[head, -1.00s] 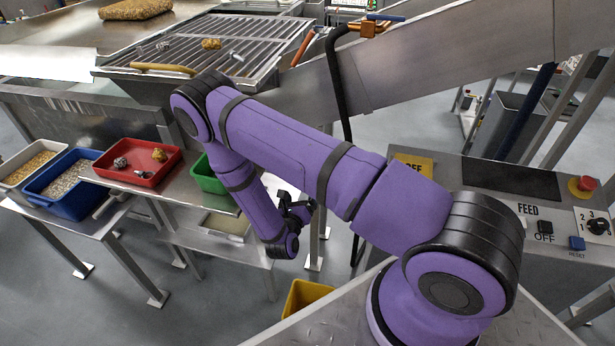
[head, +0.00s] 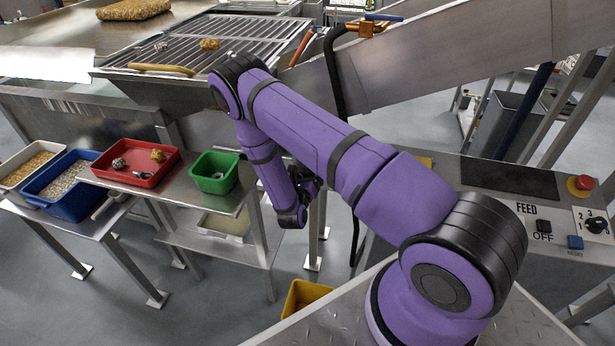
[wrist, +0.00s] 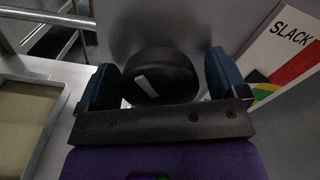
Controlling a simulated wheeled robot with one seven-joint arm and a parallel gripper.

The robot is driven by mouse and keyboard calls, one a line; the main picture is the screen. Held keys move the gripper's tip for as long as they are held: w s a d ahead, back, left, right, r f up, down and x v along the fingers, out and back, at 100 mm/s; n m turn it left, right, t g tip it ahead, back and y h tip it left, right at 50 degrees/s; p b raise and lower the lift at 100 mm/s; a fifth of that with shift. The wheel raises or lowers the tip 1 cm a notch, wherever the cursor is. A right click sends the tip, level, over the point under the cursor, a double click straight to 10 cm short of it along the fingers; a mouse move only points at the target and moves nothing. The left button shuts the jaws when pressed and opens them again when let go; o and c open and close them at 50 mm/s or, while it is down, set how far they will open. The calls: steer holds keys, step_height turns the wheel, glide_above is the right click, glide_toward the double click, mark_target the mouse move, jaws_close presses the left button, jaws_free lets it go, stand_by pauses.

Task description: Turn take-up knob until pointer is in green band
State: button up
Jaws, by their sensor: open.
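A black round knob (wrist: 160,76) with a short white mark sits in the middle of the wrist view. The mark slants, its top leaning left. My gripper (wrist: 158,78) is open, with a blue-padded finger on each side of the knob; I cannot tell whether either pad touches it. A gauge plate (wrist: 283,52) at the right reads SLACK and shows white, red, green and a little yellow; part of it is cut off or behind the right finger. I cannot make out its pointer. In the head view my gripper (head: 308,185) is below the conveyor frame, and the knob is hidden.
A pale tray (wrist: 22,125) lies at the left of the wrist view. In the head view, a red tray (head: 130,178) and a green bin (head: 215,190) stand on the steel table left of my arm. A yellow bin (head: 303,298) is on the floor below.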

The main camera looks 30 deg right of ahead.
steer(key=shift+c, duration=0.4)
steer(key=c, duration=0.9)
steer(key=shift+o, duration=0.2)
steer(key=shift+m, duration=0.3)
